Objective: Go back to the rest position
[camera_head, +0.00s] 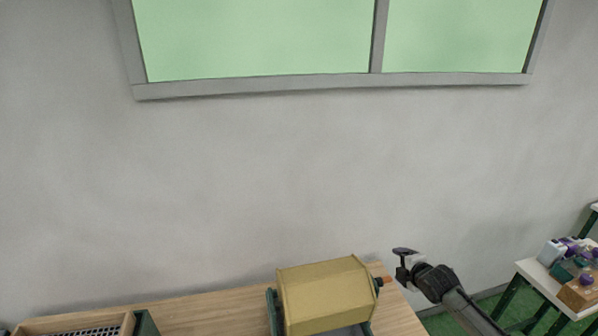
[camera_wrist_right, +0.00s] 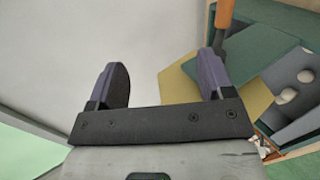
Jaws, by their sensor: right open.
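My right gripper (camera_head: 404,264) is raised beside the right end of the wooden table in the head view, in front of the grey wall. In the right wrist view its two dark fingers (camera_wrist_right: 164,78) stand wide apart with nothing between them. My left gripper is not in the head view.
A yellow many-sided drum (camera_head: 325,296) on a green stand sits on the wooden table (camera_head: 215,312), left of my right gripper. A wooden tray (camera_head: 125,325) with a dark grid is at the lower left. A side table (camera_head: 535,272) with bottles and a box (camera_head: 580,292) stands at the right. The wrist view shows yellow and green panels and an orange handle (camera_wrist_right: 225,14).

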